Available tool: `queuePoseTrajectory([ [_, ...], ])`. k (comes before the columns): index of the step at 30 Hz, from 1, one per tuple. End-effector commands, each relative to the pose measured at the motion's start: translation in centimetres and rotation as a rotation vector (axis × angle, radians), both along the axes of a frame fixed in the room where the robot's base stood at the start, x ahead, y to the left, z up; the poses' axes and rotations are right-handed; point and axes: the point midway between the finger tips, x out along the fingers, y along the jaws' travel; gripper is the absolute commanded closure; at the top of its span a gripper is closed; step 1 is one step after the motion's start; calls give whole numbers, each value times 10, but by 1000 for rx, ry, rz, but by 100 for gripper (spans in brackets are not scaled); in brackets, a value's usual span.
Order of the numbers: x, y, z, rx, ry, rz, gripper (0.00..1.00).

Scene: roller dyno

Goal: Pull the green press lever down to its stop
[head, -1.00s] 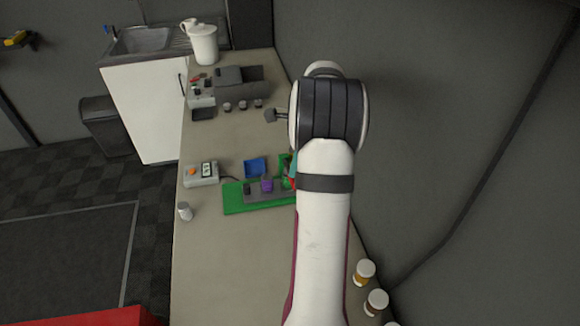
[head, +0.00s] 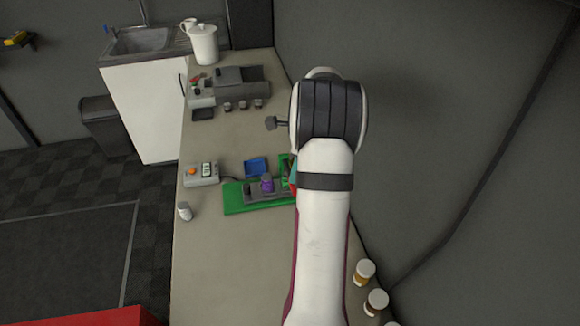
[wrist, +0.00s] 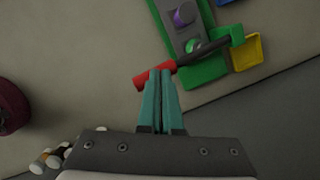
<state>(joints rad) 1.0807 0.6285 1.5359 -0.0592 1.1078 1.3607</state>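The green press (head: 283,160) stands on a green base plate (head: 235,207) on the bench, partly hidden behind my arm in the head view. In the wrist view its lever is a dark rod (wrist: 202,52) with a red grip (wrist: 140,82), running from the green frame (wrist: 237,36) down to the left. My gripper (wrist: 161,72) has its two teal fingers close together, with nothing seen between them. The fingertips overlap the red grip, crossing over it. I cannot tell whether they touch it. A purple part (wrist: 184,15) sits in the grey fixture (head: 253,197).
A blue tray (head: 256,167) and a control box with an orange button (head: 201,173) are near the press. A small white bottle (head: 184,211) stands at the bench's left side. Several jars (head: 365,272) line the lower right, beside the wall.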

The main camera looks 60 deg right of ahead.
Motion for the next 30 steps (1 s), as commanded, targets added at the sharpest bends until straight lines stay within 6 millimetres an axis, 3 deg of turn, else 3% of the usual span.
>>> queuePoseTrajectory([
  [30,-2,2,-23,0,0,0,100],
])
